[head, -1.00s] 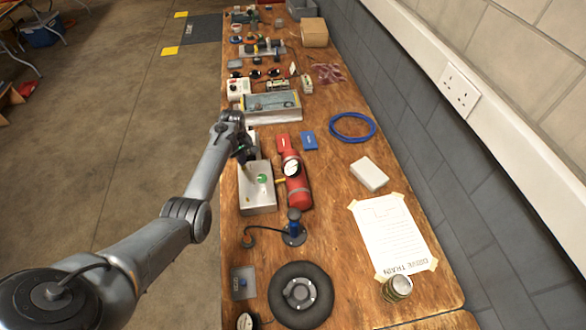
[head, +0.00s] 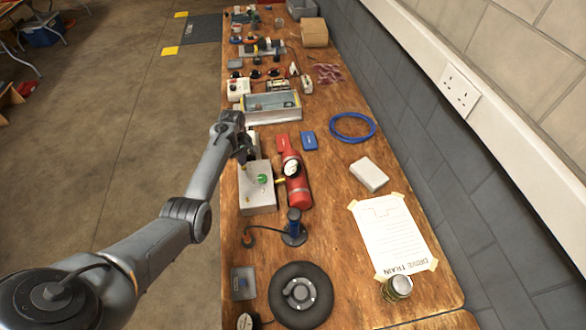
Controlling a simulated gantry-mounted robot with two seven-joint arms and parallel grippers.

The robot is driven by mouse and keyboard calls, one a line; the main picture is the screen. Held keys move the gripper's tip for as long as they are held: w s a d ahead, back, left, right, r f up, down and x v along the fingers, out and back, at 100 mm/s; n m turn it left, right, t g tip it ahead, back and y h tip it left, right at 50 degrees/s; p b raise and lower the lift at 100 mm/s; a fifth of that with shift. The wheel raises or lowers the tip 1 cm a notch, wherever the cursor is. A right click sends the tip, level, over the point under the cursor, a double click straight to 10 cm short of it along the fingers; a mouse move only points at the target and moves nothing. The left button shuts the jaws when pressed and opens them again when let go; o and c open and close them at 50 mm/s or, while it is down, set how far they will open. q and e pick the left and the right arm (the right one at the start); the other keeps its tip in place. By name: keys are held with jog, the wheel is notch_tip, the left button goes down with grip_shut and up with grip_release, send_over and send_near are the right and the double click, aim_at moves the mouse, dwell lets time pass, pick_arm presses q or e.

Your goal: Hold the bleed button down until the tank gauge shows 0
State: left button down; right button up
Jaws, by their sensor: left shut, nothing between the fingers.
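The green bleed button (head: 262,179) sits on top of a grey metal box (head: 257,203) on the bench. The red tank (head: 299,193) lies just right of the box, and its round white gauge (head: 291,168) faces up. The gauge's needle is too small to read. My left gripper (head: 247,157) is shut and empty, over the far left part of the box. Its tips appear short of the button, and I cannot tell their exact height. My right gripper is out of view.
A silver tray (head: 271,114) lies beyond the box. A blue hose ring (head: 352,127) and a white block (head: 369,174) lie right, with bare wood between.

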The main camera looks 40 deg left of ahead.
pick_arm(q)
jog(key=shift+f, duration=0.3)
jog(key=shift+f+b, duration=0.6)
jog(key=shift+f, duration=0.15)
dwell(5.1)
jog(key=shift+r, duration=0.1)
notch_tip(320, 180, up, 7)
jog(key=p, duration=0.8)
